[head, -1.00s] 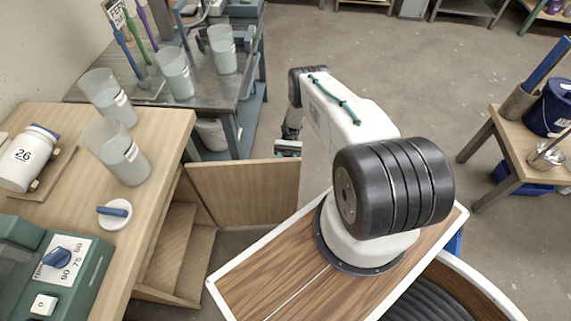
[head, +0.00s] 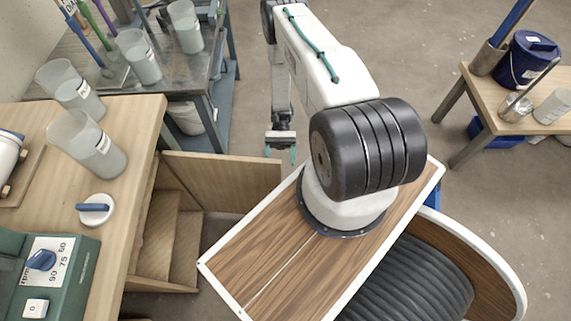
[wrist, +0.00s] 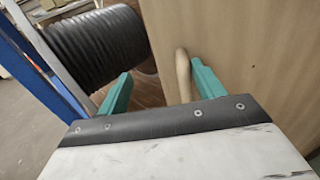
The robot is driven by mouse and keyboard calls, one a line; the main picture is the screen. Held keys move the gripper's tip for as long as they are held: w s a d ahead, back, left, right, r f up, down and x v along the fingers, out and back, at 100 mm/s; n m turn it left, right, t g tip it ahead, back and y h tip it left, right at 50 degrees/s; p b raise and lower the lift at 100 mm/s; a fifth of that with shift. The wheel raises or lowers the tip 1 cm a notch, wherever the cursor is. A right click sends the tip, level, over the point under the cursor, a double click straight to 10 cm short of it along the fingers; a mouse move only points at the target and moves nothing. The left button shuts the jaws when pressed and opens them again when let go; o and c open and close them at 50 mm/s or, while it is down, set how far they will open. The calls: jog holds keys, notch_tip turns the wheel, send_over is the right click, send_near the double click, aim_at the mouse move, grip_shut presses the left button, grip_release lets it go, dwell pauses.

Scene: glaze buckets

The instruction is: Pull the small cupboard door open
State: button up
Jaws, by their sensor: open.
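The small cupboard door (head: 225,182) is a light wooden panel standing wide open, swung out from the cupboard (head: 160,282), whose inside shows. My gripper (head: 281,152) is by the door's free end, at its far side. In the wrist view the door (wrist: 245,60) fills the right side, and its rounded wooden handle (wrist: 183,72) stands between the two teal fingers of my open gripper (wrist: 157,88). The handle is close to the right finger; I cannot tell whether they touch. The handle is hidden in the head view.
The cupboard's worktop (head: 135,130) holds clear cups (head: 95,150), a white lid with a blue handle (head: 95,210) and a green control box (head: 50,275). A metal table (head: 205,85) stands behind. A wooden stool (head: 470,105) with buckets is at right. Floor between is clear.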

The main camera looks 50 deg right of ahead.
jog(key=o, duration=0.6)
jog(key=s, duration=0.2)
jog(key=shift+s+a+r, duration=0.1)
jog(key=shift+s+r, duration=0.15)
jog(key=shift+s, duration=0.15)
jog(key=shift+o, duration=0.6)
jog(key=shift+s+a, duration=0.15)
jog(key=shift+s, duration=0.3)
jog(key=shift+w, duration=0.2)
jog(key=shift+w+d, duration=0.35)
jog(key=shift+w, duration=0.55)
jog(key=shift+w+d, duration=0.3)
jog(key=shift+w, duration=0.6)
jog(key=shift+w+d, duration=0.35)
jog(key=shift+w, duration=0.55)
jog(key=c, duration=0.9)
jog(key=shift+w+d+f, duration=0.1)
jog(key=shift+w+d, duration=0.2)
jog(key=shift+w, duration=0.45)
jog(key=shift+w+d, duration=0.3)
jog(key=shift+w, duration=0.45)
jog(key=shift+c, duration=0.5)
